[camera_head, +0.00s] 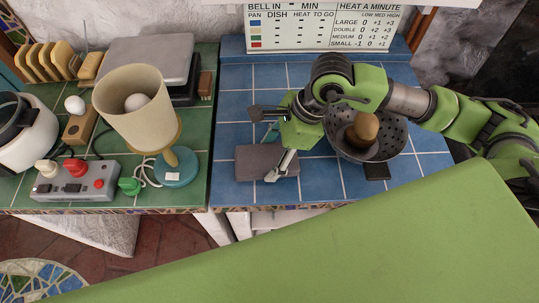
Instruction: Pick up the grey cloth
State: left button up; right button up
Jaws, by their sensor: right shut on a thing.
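The grey cloth (256,161) is a flat, folded, dark grey rectangle on the blue tiled counter, near its front edge. My right gripper (273,143) is over the cloth's right part, with one finger reaching down to its front right and the other pointing left above its back. It is shut on the cloth, which looks level and close to the tiles; I cannot tell whether it is lifted. My left gripper is not in view.
Left, on green tiles, stand a cream lamp-like cup (133,100), a grey control box (77,183) and a white pot (28,135). Blue tiles (232,110) left of the gripper are clear.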

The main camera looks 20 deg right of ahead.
aim_at(264, 157)
notch_tip(264, 157, up, 3)
jog(key=shift+r+p, duration=0.2)
jog(key=shift+p, duration=0.3)
jog(key=s+r, duration=0.1)
jog(key=s+d+r+p, duration=0.1)
jog(key=r, duration=0.1)
jog(key=s+d+r+p, duration=0.1)
jog(key=s+r, duration=0.1)
jog(key=shift+s+r, duration=0.1)
jog(key=shift+r, duration=0.15)
jog(key=s+d+r+p, duration=0.3)
jog(key=s+p, duration=0.5)
jog(key=p, duration=0.5)
jog(key=shift+s+d+r, duration=0.3)
jog(key=shift+r, duration=0.15)
jog(key=shift+o, duration=0.6)
jog(key=shift+f, duration=0.1)
